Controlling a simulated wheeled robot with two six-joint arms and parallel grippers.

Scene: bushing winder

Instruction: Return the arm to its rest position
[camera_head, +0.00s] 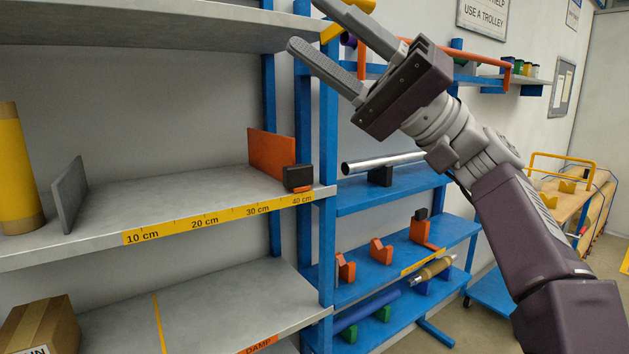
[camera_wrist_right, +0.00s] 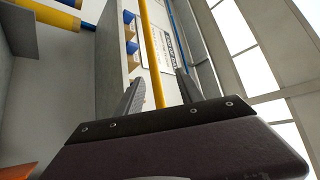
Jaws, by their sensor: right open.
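My right arm comes in from the lower right of the head view. Its gripper (camera_head: 335,48) is raised in front of the blue rack's upright, high up near the upper grey shelf. The two grey fingers point to the upper left and stand apart, with nothing between them that I can make out. In the right wrist view the gripper (camera_wrist_right: 158,95) shows its two fingers spread, with a yellow bar (camera_wrist_right: 152,50) seen between them; whether it touches them I cannot tell, but it appears to lie beyond. My left gripper is not in view.
A grey shelf (camera_head: 190,206) with a scale strip holds a yellow roll (camera_head: 16,165) and an orange plate (camera_head: 271,158). The blue rack (camera_head: 365,199) holds a metal tube (camera_head: 383,163) and orange supports. A cardboard box (camera_head: 42,327) sits lower left. A trolley (camera_head: 560,205) stands far right.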

